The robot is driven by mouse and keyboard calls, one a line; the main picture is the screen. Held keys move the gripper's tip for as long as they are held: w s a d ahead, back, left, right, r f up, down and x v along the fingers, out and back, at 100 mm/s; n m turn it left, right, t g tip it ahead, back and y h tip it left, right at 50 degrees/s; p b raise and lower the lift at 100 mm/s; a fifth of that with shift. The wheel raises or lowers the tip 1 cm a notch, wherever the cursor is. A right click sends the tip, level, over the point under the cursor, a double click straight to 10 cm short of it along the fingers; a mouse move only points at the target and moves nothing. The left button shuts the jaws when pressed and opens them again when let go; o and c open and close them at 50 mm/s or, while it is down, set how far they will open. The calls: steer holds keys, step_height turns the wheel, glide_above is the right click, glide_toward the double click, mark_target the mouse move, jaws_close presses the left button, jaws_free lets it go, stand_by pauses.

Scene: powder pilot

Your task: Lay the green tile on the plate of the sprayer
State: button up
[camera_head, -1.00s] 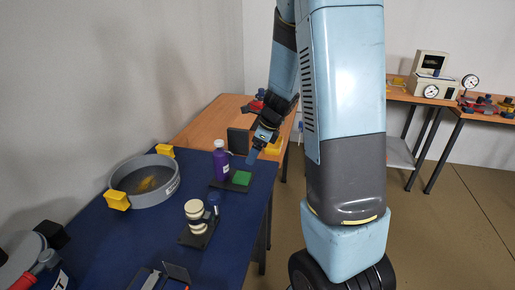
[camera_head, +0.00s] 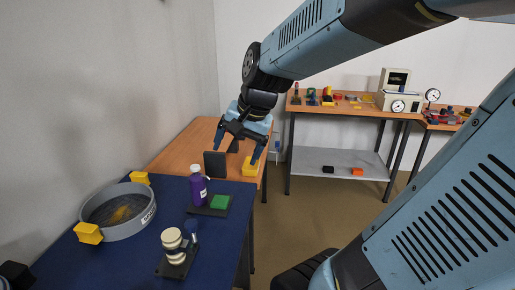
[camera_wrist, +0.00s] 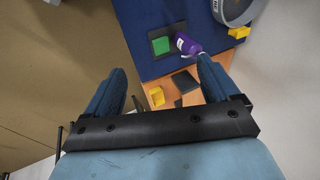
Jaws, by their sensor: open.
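The green tile (camera_head: 219,202) lies on the dark plate (camera_head: 203,211) of the sprayer, to the right of the purple bottle (camera_head: 197,187) with a white top. In the wrist view the green tile (camera_wrist: 160,45) appears flat within the plate, beside the purple bottle (camera_wrist: 187,44). My gripper (camera_head: 240,148) is open and empty, raised over the wooden table behind the blue one, clear of the tile. In the wrist view its two fingers (camera_wrist: 163,85) stand wide apart with nothing between them.
A grey sieve (camera_head: 120,212) with yellow handles and a stand with cream discs (camera_head: 173,246) share the blue table (camera_head: 213,240). A dark upright panel (camera_head: 214,164) and a yellow bin (camera_head: 250,166) are on the wooden table (camera_head: 180,155). Cluttered benches stand at the back right.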

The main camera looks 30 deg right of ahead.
steer(key=s+r+n+t+h, duration=0.1)
steer(key=s+r+n+h, duration=0.1)
steer(key=s+n, duration=0.5)
steer(key=shift+s+d+r+t, duration=0.3)
steer(key=shift+s+d+r, duration=0.1)
steer(key=shift+s+r, duration=0.5)
steer(key=shift+c, duration=0.3)
stand_by(1.0)
